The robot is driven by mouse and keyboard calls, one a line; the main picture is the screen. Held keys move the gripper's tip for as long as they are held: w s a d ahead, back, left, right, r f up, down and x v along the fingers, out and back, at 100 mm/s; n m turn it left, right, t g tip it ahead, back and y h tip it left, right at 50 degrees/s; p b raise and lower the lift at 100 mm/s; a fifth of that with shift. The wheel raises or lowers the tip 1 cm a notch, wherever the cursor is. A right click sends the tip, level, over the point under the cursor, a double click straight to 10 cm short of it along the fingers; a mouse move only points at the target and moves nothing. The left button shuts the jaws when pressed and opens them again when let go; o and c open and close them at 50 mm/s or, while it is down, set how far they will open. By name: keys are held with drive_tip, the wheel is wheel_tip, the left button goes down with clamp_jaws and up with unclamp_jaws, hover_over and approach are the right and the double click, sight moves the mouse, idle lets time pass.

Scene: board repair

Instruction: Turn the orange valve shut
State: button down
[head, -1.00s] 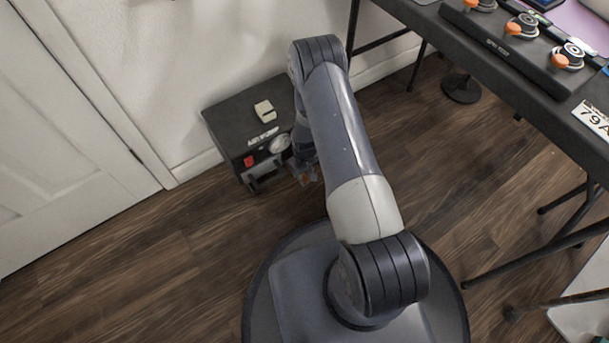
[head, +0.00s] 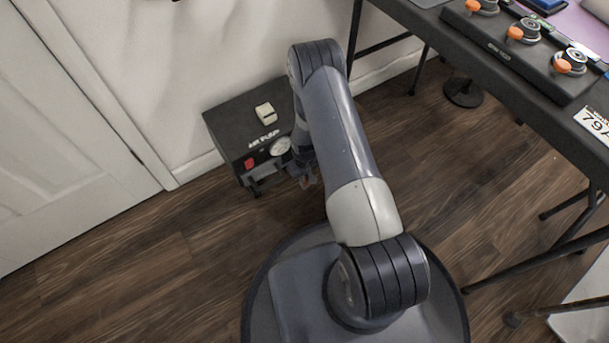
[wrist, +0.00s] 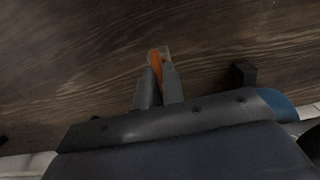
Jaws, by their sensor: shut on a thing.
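In the wrist view, the fingers of my gripper (wrist: 158,78) are shut on the orange valve (wrist: 155,60). Only a narrow orange strip shows between and beyond the fingertips, so its angle is hard to judge. In the head view, my gripper (head: 306,180) is low beside the front right of the black pump box (head: 225,120). My arm hides much of that side of the box, and the valve cannot be made out clearly there.
The box has a red switch (head: 249,163), a round gauge (head: 281,146) and a beige block (head: 266,113) on top. A black table (head: 480,55) with several orange-tipped parts stands at upper right. The wooden floor left of my base is clear.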

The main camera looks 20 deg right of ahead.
drive_tip(key=shift+m, duration=0.4)
drive_tip(key=m+b, duration=0.1)
drive_tip(key=m, duration=0.2)
drive_tip(key=shift+b, duration=0.4)
drive_tip(key=shift+m+b, duration=0.6)
drive_tip(key=shift+m, duration=1.9)
drive_tip(key=c, duration=1.5)
unclamp_jaws()
drive_tip(key=shift+r, duration=0.1)
wheel_tip(320, 180, up, 11)
drive_tip(key=p, duration=0.4)
drive_tip(key=shift+f+p, duration=0.2)
drive_tip(key=shift+p, duration=0.1)
